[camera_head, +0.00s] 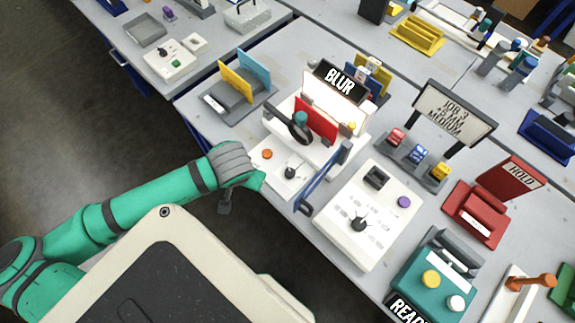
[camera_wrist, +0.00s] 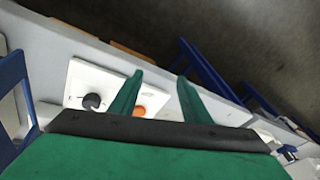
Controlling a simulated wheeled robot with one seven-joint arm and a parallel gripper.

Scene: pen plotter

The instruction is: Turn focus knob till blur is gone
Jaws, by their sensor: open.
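A black knob (camera_head: 290,172) with a pointer sits on a white panel (camera_head: 272,178) beside an orange button (camera_head: 267,154). The black knob (camera_wrist: 92,102) and orange button (camera_wrist: 138,110) also show in the wrist view. Behind the panel, a lit white screen carries a "BLUR" sign (camera_head: 340,82), with a red plate (camera_head: 315,119) and a dark ring (camera_head: 300,127) in front. My gripper (camera_wrist: 160,78) is open and empty; the orange button shows beside one finger, and the black knob lies outside the fingers to the left. In the head view my gripper is at the panel's left edge.
A blue bar handle (camera_head: 322,180) stands right of the panel. A larger white box (camera_head: 365,215) with another black knob (camera_head: 358,222) is beyond it. A grey stand (camera_head: 236,95) with yellow and blue plates is behind left. Dark floor lies left of the table.

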